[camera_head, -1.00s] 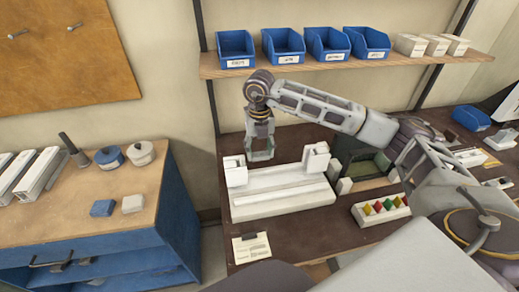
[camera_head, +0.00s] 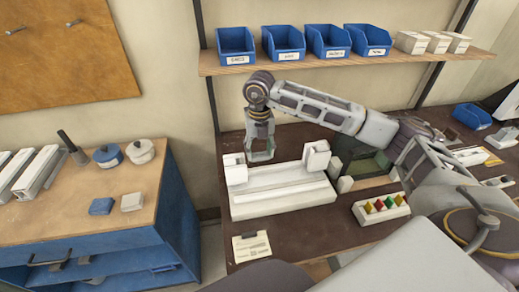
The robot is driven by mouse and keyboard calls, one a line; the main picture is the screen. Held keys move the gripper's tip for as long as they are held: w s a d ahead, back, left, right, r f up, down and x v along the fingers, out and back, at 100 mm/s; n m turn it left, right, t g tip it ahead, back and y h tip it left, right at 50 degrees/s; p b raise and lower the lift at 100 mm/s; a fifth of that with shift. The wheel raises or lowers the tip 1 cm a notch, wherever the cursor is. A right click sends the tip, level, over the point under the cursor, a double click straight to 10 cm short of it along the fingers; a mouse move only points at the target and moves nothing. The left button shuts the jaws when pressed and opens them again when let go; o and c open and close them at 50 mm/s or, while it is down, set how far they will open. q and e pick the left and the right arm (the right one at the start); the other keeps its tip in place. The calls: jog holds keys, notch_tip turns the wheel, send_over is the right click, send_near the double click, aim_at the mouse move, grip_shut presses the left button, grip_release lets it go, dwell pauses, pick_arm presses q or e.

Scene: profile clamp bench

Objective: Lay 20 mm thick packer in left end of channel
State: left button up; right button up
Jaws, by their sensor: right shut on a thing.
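The white channel fixture (camera_head: 284,200) lies on the dark bench, with a long groove along it. A white clamp block (camera_head: 235,169) stands at its left end and another (camera_head: 316,157) at its right end. My right gripper (camera_head: 261,157) points down just behind the channel, right of the left block. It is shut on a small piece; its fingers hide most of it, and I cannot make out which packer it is. My left gripper is not in view.
A white holder with coloured pieces (camera_head: 381,209) stands front right. Blue bins (camera_head: 283,44) line the shelf above.

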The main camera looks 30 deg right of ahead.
jog(key=shift+f, duration=0.25)
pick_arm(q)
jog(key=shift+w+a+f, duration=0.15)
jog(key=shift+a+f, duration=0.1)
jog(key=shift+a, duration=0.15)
pick_arm(e)
jog(key=shift+f, duration=0.1)
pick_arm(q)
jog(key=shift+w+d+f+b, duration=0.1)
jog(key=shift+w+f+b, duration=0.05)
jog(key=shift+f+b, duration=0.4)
pick_arm(e)
jog(key=shift+f, duration=0.65)
jog(key=shift+f+b, duration=0.3)
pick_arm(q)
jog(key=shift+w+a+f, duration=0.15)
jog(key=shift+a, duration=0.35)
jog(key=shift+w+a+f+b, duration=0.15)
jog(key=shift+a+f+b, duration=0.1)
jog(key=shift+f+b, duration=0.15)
pick_arm(e)
jog(key=shift+f, duration=0.6)
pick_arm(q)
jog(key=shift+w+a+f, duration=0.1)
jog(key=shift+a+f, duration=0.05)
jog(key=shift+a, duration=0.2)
pick_arm(e)
jog(key=shift+f, duration=0.3)
